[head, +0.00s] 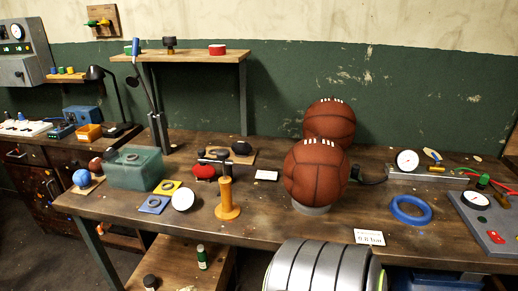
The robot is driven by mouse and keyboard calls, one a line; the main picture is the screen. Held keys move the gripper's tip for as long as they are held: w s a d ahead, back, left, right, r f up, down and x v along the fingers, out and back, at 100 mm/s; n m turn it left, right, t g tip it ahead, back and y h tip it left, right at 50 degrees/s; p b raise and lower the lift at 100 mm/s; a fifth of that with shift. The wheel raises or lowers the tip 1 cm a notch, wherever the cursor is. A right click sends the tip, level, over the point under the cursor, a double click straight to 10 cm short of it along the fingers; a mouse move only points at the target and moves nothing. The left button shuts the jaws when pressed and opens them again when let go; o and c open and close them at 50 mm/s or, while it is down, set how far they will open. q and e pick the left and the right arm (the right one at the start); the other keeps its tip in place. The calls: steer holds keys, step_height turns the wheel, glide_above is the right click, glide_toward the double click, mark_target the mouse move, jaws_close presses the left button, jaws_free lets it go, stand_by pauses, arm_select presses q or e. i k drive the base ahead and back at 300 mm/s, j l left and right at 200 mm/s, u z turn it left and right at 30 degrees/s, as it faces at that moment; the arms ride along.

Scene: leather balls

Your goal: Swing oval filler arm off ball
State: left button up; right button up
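A brown leather ball (316,172) with a row of white marks near its top sits on a low grey round stand (311,208) at the middle of the bench. A second similar ball (330,121) is behind it, partly hidden. At the front ball's right side is a dark fitting (372,179), close to a metal bar with a round gauge (407,160). I cannot tell whether this fitting is the oval filler arm or whether it touches the ball. Neither of my grippers is in view.
A blue ring (411,209) lies right of the front ball. An orange hand pump (227,198) stands to its left, near a green translucent box (137,168). A raised shelf (190,56) is at the back left.

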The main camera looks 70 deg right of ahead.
mark_target(202, 160)
steer(key=z, duration=1.9)
